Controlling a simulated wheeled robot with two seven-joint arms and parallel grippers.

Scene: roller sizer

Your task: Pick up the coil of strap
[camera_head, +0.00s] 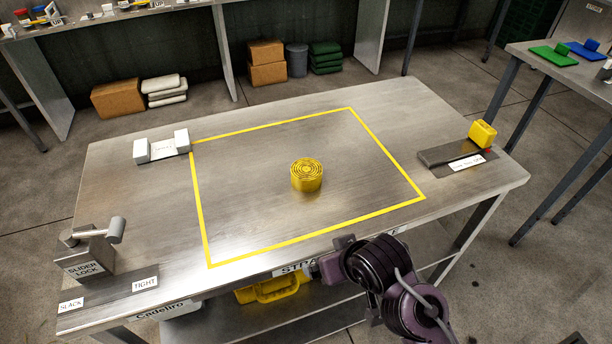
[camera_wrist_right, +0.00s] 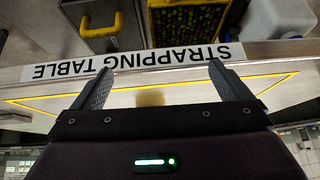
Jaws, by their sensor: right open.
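The coil of strap (camera_head: 307,175) is a yellow, ringed roll lying flat on the metal strapping table (camera_head: 260,205), inside a yellow taped rectangle. In the right wrist view a small yellowish patch (camera_wrist_right: 150,98) between my fingers looks like the coil, but it is partly hidden. My right gripper (camera_wrist_right: 160,70) is open and empty, its two fingers spread apart. It is at the front edge of the table, in front of the table's label and well short of the coil. My left gripper is not in view.
A slider lock block with a lever (camera_head: 94,245) stands at the table's left front. A white bracket (camera_head: 162,147) sits at the back left, and a dark plate with a yellow block (camera_head: 482,133) at the right. The tabletop around the coil is clear. Under the table is a yellow case (camera_head: 270,289).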

